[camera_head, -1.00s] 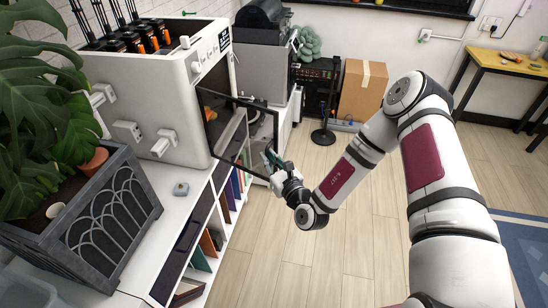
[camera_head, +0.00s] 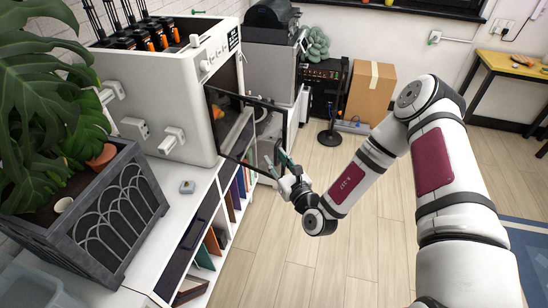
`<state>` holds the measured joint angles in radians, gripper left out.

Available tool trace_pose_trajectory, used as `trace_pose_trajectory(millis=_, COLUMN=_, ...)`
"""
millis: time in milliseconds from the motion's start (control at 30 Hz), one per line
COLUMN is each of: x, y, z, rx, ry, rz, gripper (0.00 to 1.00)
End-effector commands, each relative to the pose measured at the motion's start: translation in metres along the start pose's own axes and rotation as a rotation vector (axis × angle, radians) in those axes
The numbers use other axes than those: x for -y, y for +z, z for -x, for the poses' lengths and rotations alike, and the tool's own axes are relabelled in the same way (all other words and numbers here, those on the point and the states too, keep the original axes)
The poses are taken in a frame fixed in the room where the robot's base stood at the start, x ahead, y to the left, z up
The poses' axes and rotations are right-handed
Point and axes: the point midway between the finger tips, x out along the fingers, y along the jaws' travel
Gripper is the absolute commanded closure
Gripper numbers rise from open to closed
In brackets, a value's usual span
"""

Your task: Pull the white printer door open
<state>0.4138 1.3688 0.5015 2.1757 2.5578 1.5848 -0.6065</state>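The white printer (camera_head: 165,95) stands on a white shelf unit at the left. Its door (camera_head: 246,113), a dark-framed clear panel, stands swung out from the printer's front, well ajar. An orange part shows dimly through it. My gripper (camera_head: 283,161) is at the door's outer lower edge, on its right side. The fingers look spread apart, with nothing visible between them. Whether a finger touches the door frame I cannot tell.
The white shelf unit (camera_head: 187,201) holds books below the printer. A dark planter (camera_head: 92,214) with a large plant stands at the near left. A cardboard box (camera_head: 371,90) and a black stand (camera_head: 329,136) are behind. The wooden floor right of the shelf is clear.

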Motion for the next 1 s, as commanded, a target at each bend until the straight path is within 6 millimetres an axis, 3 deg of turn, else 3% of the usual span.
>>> trace_pose_trajectory(millis=300, x=-0.001, y=-0.001, z=0.064, rx=-0.003, ry=0.001, rz=-0.003, gripper=0.69)
trace_pose_trajectory(millis=500, x=-0.001, y=-0.001, z=0.093, rx=-0.001, ry=0.002, rz=-0.002, gripper=0.69)
trace_pose_trajectory(millis=700, x=-0.001, y=0.001, z=0.104, rx=0.002, ry=0.002, rz=-0.002, gripper=0.69)
trace_pose_trajectory(millis=1000, x=-0.001, y=0.001, z=0.104, rx=0.002, ry=0.002, rz=-0.001, gripper=0.69)
